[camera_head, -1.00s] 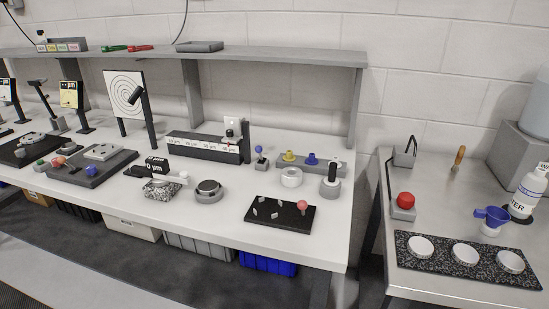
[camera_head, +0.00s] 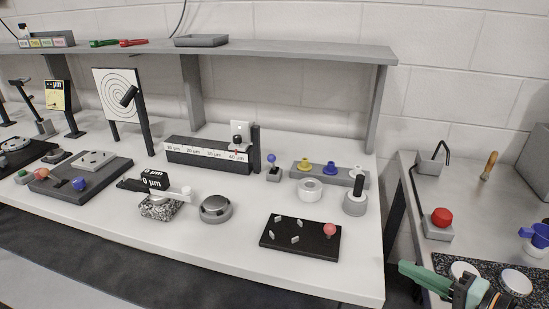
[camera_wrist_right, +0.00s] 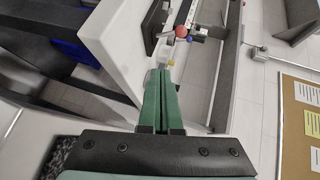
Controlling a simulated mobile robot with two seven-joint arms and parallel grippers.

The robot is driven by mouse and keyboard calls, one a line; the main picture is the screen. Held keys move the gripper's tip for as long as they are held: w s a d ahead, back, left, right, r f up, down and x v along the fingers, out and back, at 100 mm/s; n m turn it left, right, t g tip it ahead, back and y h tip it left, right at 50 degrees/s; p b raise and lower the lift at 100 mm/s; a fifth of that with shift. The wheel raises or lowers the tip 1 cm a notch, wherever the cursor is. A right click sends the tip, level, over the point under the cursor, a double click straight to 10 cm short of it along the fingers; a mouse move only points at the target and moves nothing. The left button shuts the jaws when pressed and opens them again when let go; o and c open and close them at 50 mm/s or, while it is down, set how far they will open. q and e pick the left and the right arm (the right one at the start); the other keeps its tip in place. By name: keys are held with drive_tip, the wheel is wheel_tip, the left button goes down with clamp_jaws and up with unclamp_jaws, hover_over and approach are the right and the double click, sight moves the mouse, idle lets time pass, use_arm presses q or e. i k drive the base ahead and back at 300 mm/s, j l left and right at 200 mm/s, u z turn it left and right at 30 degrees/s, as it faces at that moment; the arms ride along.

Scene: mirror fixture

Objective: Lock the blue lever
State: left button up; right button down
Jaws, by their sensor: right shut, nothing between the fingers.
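The blue lever (camera_head: 271,158) is a small stick with a blue ball knob, standing roughly upright on a small grey base. My left gripper is not in view.
Near the lever are a grey strip with yellow and blue knobs (camera_head: 308,171), a white ring (camera_head: 309,189), a black-handled grey cylinder (camera_head: 356,200) and a black board (camera_head: 277,245) with a red ball. A shelf (camera_head: 270,54) overhangs the back. A red button (camera_head: 441,217) stands on the side table.

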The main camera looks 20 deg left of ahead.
sight(271, 158)
drive_tip(key=i+j, duration=0.45)
drive_tip(key=j, duration=0.25)
drive_tip(key=i+j, duration=0.25)
drive_tip(key=j, duration=0.1)
